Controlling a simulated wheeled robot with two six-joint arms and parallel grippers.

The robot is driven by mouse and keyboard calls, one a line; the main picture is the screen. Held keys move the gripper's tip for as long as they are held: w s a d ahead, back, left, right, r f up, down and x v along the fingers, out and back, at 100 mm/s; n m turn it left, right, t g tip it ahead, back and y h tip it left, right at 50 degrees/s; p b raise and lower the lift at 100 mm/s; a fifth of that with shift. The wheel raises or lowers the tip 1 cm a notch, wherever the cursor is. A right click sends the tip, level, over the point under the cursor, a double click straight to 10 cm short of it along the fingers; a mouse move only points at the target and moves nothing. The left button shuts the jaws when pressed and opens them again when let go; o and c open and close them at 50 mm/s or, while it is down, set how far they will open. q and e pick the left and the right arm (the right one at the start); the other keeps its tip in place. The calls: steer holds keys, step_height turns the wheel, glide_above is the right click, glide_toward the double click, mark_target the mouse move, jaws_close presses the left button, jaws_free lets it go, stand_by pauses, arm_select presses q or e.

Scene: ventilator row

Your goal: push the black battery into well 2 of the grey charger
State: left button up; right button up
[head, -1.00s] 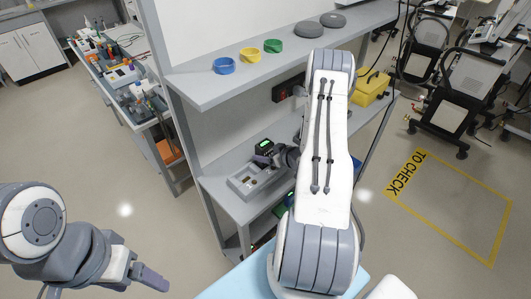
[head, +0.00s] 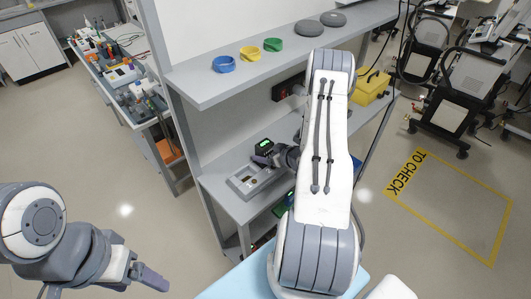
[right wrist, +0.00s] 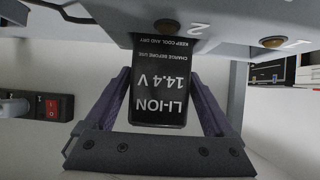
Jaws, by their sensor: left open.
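The grey charger (head: 243,187) sits on the middle shelf in the head view. Its edge, with labels 2 and 1, crosses the top of the right wrist view (right wrist: 230,38). The black battery (right wrist: 163,90), marked LI-ION 14.4 V, is below label 2 there, its far end meeting the charger's edge; how deep it sits is hidden. My right gripper (right wrist: 163,85) has a finger against each side of the battery and looks shut on it; in the head view it is at the charger's back (head: 263,161). My left gripper (head: 152,279) is open and empty, low at left.
A dark device with a green display (head: 265,144) stands behind the charger. An upper shelf (head: 235,83) above holds blue, yellow and green rings and grey discs. A yellow case (head: 371,87) is at the right. A red switch (right wrist: 52,108) shows on the wall. The floor near my left gripper is clear.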

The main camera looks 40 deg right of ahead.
steer(key=shift+f, duration=0.1)
steer(key=shift+s, duration=0.2)
steer(key=b+v, duration=0.3)
steer(key=v, duration=0.7)
steer(key=shift+r, duration=0.25)
